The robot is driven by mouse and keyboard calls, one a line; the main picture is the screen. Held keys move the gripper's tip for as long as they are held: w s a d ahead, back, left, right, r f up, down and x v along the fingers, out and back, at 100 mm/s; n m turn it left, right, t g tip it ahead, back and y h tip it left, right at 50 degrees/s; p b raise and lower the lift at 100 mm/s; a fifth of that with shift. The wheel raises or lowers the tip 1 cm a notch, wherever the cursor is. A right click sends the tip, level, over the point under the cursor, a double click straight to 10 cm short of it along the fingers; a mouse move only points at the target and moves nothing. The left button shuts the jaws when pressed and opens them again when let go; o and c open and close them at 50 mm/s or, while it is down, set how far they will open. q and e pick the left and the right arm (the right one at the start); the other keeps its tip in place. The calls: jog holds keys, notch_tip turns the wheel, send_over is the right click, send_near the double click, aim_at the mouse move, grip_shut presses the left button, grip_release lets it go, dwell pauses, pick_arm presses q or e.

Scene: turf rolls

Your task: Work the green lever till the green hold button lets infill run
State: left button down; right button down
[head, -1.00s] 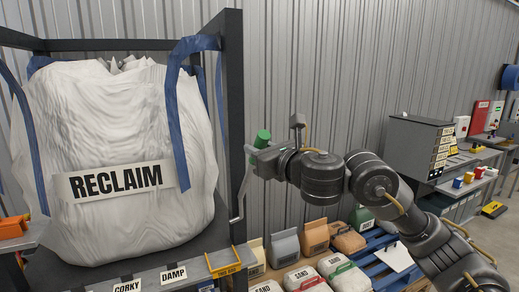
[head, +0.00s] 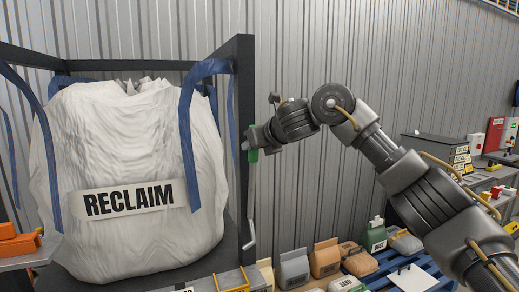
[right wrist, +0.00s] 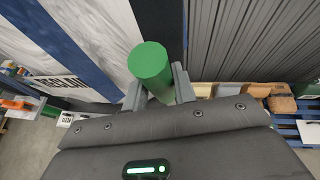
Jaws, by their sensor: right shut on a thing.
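The green lever (head: 253,155) stands beside the right post of the dark frame, its grey crank rod running down to a bent lower end. My right gripper (head: 248,141) is at the lever's top, level with the green grip. In the right wrist view, the two fingers of my right gripper (right wrist: 158,88) are shut on the green lever's round grip (right wrist: 150,64), one finger on each side. The gripper hides part of the grip in the head view. I cannot make out a green hold button in either view. My left gripper is not in view.
A white bulk bag (head: 125,150) marked RECLAIM hangs in the dark frame (head: 245,110), close left of the lever. Several sacks (head: 325,258) and a blue pallet (head: 425,262) lie below right. A corrugated wall (head: 300,55) is behind. Grey drawers (head: 435,150) stand far right.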

jog(key=shift+w+a+g, duration=0.15)
jog(key=shift+w+g, duration=0.15)
jog(key=shift+w, duration=0.25)
jog(key=c, duration=1.1)
grip_release()
jog(key=shift+s+r, duration=0.1)
jog(key=shift+s+b, duration=0.15)
jog(key=shift+b, duration=0.2)
jog(key=shift+b+v, duration=2.6)
jog(key=shift+v, duration=2.65)
